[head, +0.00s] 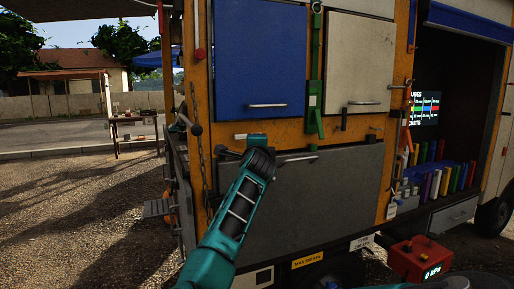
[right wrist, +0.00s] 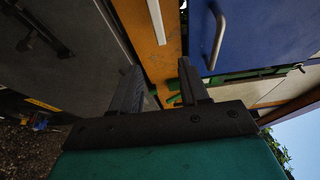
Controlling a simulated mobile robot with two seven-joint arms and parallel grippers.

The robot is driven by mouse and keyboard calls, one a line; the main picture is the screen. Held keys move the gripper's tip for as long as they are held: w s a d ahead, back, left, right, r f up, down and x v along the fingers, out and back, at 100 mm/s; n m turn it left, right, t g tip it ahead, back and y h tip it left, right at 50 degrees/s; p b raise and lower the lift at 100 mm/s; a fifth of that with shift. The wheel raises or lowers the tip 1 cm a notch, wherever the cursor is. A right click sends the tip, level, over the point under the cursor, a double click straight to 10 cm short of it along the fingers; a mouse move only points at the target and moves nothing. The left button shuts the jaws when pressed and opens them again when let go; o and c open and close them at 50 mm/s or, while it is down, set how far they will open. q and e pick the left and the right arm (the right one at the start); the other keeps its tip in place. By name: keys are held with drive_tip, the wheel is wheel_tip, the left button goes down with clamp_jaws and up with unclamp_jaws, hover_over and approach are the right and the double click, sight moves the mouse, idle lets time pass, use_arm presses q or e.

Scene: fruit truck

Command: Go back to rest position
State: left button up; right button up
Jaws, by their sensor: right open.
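My right gripper (right wrist: 157,88) is open in the right wrist view. Its two dark fingers stand apart, with nothing between them. Beyond them show an orange strip (right wrist: 148,40) of the truck, a grey panel on the left and a blue panel on the right. In the head view my teal and black right arm reaches up from the bottom, left of the middle. It ends in front of the grey flap (head: 330,195), below the blue panel (head: 260,60). The fingers are hard to make out there. My left gripper is not in view.
A metal handle (right wrist: 219,35) on the blue panel is close to my right fingers. A chain (head: 197,120) hangs at the truck's corner. A red box (head: 420,258) with a display stands at the lower right. Open gravel (head: 80,210) lies on the left.

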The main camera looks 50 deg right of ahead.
drive_tip(key=shift+s+a, duration=0.2)
drive_tip(key=shift+a, duration=0.05)
idle(0.5)
drive_tip(key=a+f+n+t+y, duration=0.4)
drive_tip(key=a+f+n+y, duration=0.4)
drive_tip(key=a+f+n, duration=1.45)
drive_tip(key=s+a+f+n+g+y, duration=0.4)
drive_tip(key=s+a+f+n+y, duration=0.4)
drive_tip(key=s+a+f, duration=1.2)
wheel_tip(320, 180, down, 2)
drive_tip(key=shift+s+f+g, duration=0.1)
drive_tip(key=shift+s+g, duration=0.3)
drive_tip(key=shift+s, duration=0.5)
